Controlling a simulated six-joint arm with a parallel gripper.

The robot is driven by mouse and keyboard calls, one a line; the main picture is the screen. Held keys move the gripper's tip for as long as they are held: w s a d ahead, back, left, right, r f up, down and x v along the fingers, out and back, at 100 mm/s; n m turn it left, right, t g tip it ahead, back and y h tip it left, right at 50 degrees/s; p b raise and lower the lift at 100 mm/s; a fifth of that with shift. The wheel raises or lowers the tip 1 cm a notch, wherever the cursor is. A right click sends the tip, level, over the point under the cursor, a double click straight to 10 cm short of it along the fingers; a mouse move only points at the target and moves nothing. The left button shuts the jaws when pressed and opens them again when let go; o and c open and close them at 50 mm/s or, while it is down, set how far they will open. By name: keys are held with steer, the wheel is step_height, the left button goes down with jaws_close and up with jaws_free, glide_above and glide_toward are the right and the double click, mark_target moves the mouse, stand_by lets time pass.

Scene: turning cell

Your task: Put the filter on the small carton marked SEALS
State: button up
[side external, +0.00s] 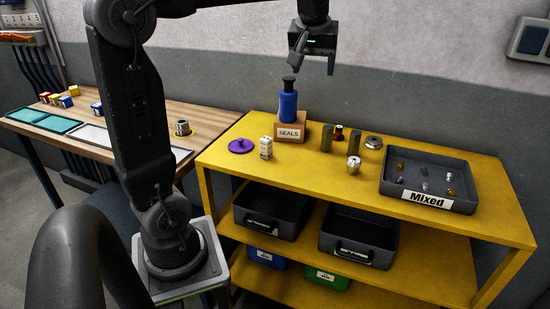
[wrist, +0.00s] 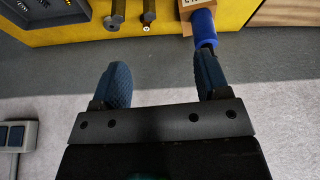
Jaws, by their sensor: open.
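The small carton marked SEALS (side external: 291,131) stands on the yellow bench top. A blue cylinder with a narrower black top (side external: 288,105) stands upright on it; it also shows in the wrist view (wrist: 204,28). I cannot tell for sure whether this is the filter. A ribbed silver cylinder (side external: 353,165) and a white printed piece (side external: 266,148) stand on the bench, apart from the carton. My gripper (side external: 318,68) is open and empty, above and to the right of the blue cylinder. In the wrist view its fingers (wrist: 162,80) are spread with nothing between them.
A purple knobbed disc (side external: 241,146) lies left. The Mixed tray (side external: 468,178) fills the right end. The front strip is mostly clear.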

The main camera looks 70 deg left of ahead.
steer(key=s+d+f+m+t+h, duration=0.1)
steer(key=s+d+f+m, duration=0.4)
steer(key=s+d, duration=0.3)
steer(key=s+d+f+m+t+h, duration=0.1)
steer(key=s+d+f+m+h, duration=0.1)
steer(key=s+d+f+m, duration=0.3)
steer(key=s+d+f, duration=0.1)
steer(key=s+d, duration=0.2)
steer(key=d, duration=0.1)
steer(key=shift+s+d+f+m+t, duration=0.2)
steer(key=shift+s+d+m+t, duration=0.1)
steer(key=shift+t, duration=0.1)
